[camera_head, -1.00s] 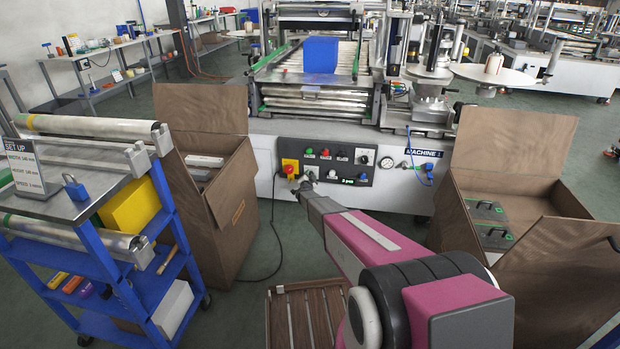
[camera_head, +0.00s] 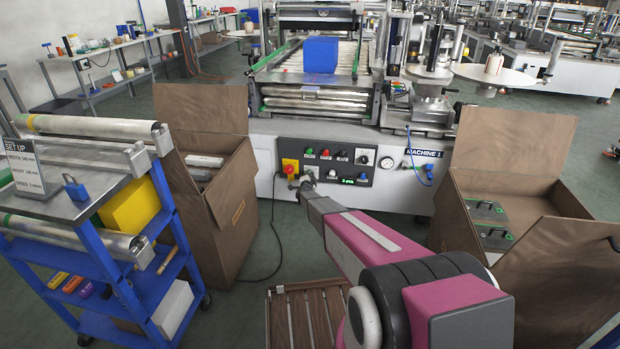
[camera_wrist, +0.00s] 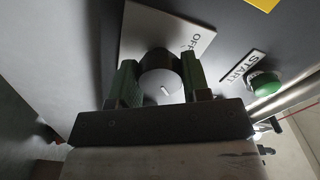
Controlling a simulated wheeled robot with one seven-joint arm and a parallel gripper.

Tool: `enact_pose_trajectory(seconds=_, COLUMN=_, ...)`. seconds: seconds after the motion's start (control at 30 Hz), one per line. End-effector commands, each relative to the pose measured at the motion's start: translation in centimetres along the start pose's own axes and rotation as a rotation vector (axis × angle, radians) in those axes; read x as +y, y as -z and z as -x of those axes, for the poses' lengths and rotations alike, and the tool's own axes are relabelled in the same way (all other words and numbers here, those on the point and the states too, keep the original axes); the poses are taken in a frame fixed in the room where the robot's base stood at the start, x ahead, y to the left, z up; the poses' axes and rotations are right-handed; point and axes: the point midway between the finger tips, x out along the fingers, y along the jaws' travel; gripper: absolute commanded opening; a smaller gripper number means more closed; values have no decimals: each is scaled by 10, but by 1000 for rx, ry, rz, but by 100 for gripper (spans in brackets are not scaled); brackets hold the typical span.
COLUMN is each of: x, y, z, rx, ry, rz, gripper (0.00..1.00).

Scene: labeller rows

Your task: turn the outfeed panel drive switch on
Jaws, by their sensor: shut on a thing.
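The drive switch is a round black knob (camera_wrist: 163,86) with a short white mark, on a pale plate (camera_wrist: 140,32) lettered OFF, in the wrist view. My gripper (camera_wrist: 160,76) has its two green-padded fingers on opposite sides of the knob and is shut on it. The white mark shows between the fingers, on the side away from the OFF lettering. In the head view my gripper (camera_head: 306,182) is at the lower left of the dark control panel (camera_head: 326,162) of Machine 1, and hides the switch there.
A green button (camera_wrist: 264,84) beside a START label lies right of the knob in the wrist view. A red knob on a yellow plate (camera_head: 290,168) is close to my gripper. Open cartons stand left (camera_head: 238,195) and right (camera_head: 470,205) of the machine.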

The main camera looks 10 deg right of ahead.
Motion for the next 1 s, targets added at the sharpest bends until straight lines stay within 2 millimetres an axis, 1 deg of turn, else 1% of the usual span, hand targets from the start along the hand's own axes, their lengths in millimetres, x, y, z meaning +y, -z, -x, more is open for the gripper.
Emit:
enact_pose_trajectory(seconds=0.1, x=1, y=1, z=0, rx=1, ry=-2, rz=-4, gripper=20)
enact_pose_trajectory(seconds=0.13, x=1, y=1, z=0, rx=1, ry=-2, rz=-4, gripper=46)
enact_pose_trajectory(seconds=0.17, x=1, y=1, z=0, rx=1, ry=-2, rz=-4, gripper=56)
enact_pose_trajectory(seconds=0.2, x=1, y=1, z=0, rx=1, ry=-2, rz=-4, gripper=69)
enact_pose_trajectory(seconds=0.5, x=0, y=0, z=1, rx=0, ry=-1, rz=-1, gripper=69)
enact_pose_trajectory(seconds=0.67, x=0, y=1, z=8, rx=0, ry=-1, rz=-1, gripper=69)
enact_pose_trajectory(seconds=0.77, x=-1, y=1, z=19, rx=0, ry=-1, rz=-1, gripper=69)
enact_pose_trajectory(seconds=0.87, x=-1, y=1, z=35, rx=-1, ry=-1, rz=-1, gripper=69)
enact_pose_trajectory(seconds=1.0, x=0, y=2, z=62, rx=-1, ry=-2, rz=-1, gripper=69)
